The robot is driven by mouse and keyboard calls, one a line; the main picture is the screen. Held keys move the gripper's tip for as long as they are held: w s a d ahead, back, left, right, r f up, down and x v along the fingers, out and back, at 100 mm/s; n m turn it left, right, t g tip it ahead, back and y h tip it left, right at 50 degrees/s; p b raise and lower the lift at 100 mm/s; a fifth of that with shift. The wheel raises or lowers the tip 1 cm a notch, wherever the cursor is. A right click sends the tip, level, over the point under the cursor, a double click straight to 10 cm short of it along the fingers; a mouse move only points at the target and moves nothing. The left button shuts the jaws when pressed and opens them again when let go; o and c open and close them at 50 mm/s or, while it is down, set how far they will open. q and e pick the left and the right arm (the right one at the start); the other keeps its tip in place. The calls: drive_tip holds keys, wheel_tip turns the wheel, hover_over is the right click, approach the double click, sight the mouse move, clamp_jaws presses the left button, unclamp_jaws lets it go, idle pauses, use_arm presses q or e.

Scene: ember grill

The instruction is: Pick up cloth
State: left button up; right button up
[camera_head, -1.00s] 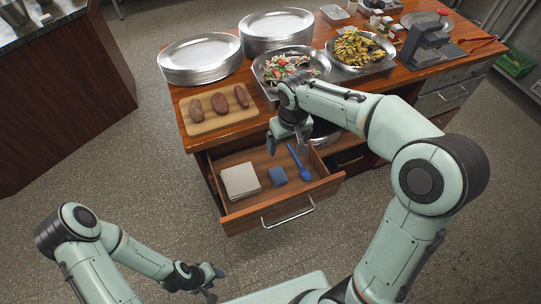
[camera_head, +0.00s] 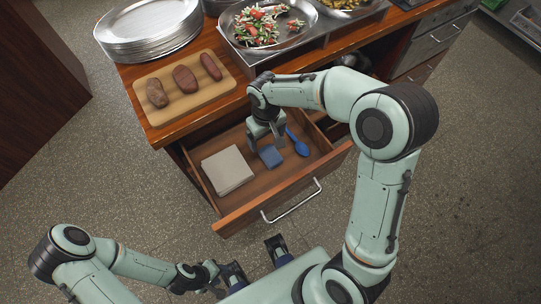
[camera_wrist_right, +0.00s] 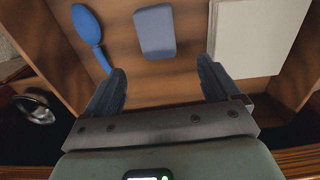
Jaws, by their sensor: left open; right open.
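A folded beige cloth (camera_head: 227,170) lies flat at the left of the open drawer (camera_head: 242,214); it also shows at the upper right of the right wrist view (camera_wrist_right: 256,38). A small blue pad (camera_head: 271,156), perhaps a sponge or second cloth, lies right of it and shows in the right wrist view (camera_wrist_right: 154,31). My right gripper (camera_head: 267,140) is over the drawer's back part, near the blue pad. Its fingers (camera_wrist_right: 161,84) are open and empty, apart from the pad. My left gripper (camera_head: 214,276) is outside the drawer, low in front, open with nothing visible in it.
A blue spoon (camera_head: 297,143) lies right of the pad in the drawer. The drawer's walls and front handle (camera_head: 292,202) stand around these things. Above is the countertop with a board (camera_head: 206,100) of brown pieces, stacked plates (camera_head: 148,30) and a salad tray (camera_head: 268,46).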

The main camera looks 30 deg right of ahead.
sight(268, 151)
drive_tip(key=shift+w+f, duration=0.1)
drive_tip(key=shift+f, duration=0.85)
drive_tip(key=shift+s+d+f, duration=0.1)
drive_tip(key=shift+f, duration=1.25)
drive_tip(key=shift+s+d+f, duration=0.1)
drive_tip(key=shift+f, duration=1.25)
drive_tip(key=c, duration=1.1)
